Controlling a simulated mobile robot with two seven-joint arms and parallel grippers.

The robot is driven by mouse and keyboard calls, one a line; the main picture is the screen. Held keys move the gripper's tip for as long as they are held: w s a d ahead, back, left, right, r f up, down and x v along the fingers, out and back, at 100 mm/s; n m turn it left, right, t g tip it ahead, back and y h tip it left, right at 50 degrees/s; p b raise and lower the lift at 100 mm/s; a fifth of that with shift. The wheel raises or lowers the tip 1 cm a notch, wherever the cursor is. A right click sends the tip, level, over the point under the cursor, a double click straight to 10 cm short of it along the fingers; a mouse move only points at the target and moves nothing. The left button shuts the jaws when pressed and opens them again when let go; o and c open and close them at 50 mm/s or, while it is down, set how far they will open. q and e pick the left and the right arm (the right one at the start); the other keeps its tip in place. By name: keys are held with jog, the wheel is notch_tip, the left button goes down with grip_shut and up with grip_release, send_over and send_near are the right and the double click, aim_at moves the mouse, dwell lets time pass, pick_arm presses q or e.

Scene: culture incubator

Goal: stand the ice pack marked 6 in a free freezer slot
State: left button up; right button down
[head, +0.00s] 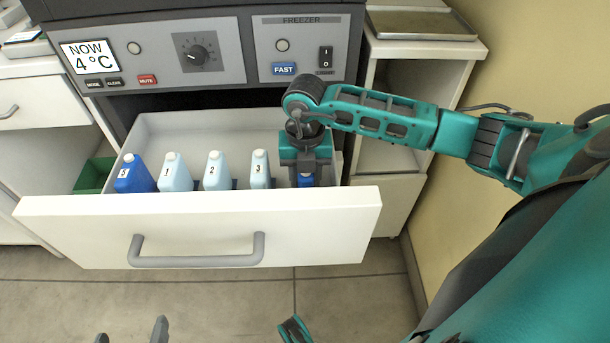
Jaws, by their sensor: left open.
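The freezer drawer (195,228) is pulled open under the control panel. A dark blue pack marked 5 (134,176) stands at its left end. Light blue packs marked 1 (175,174), 2 (217,172) and 3 (260,171) stand to the right of it. My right gripper (305,178) points down at the drawer's right end, over a dark blue pack (306,181). That pack's mark is hidden, and the finger closure is unclear. My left gripper (130,335) is open and empty at the bottom edge, with only its fingertips showing. No mark 6 is readable.
A panel (215,50) with a 4 °C display, knob and switches is above the drawer. A green bin (94,175) is left of it. An open-fronted cabinet (400,100) with a metal tray (422,25) on top stands right. The floor in front is clear.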

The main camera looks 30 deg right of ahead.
pick_arm(q)
jog(key=shift+r, duration=0.2)
pick_arm(e)
jog(key=shift+r, duration=0.1)
pick_arm(q)
jog(key=shift+f, duration=0.1)
pick_arm(e)
jog(key=shift+f, duration=0.25)
jog(key=c, duration=1.1)
grip_release()
pick_arm(q)
jog(key=shift+w+d, duration=0.15)
jog(key=shift+w, duration=0.05)
pick_arm(e)
jog(key=o, duration=0.4)
pick_arm(q)
jog(key=shift+r, duration=0.2)
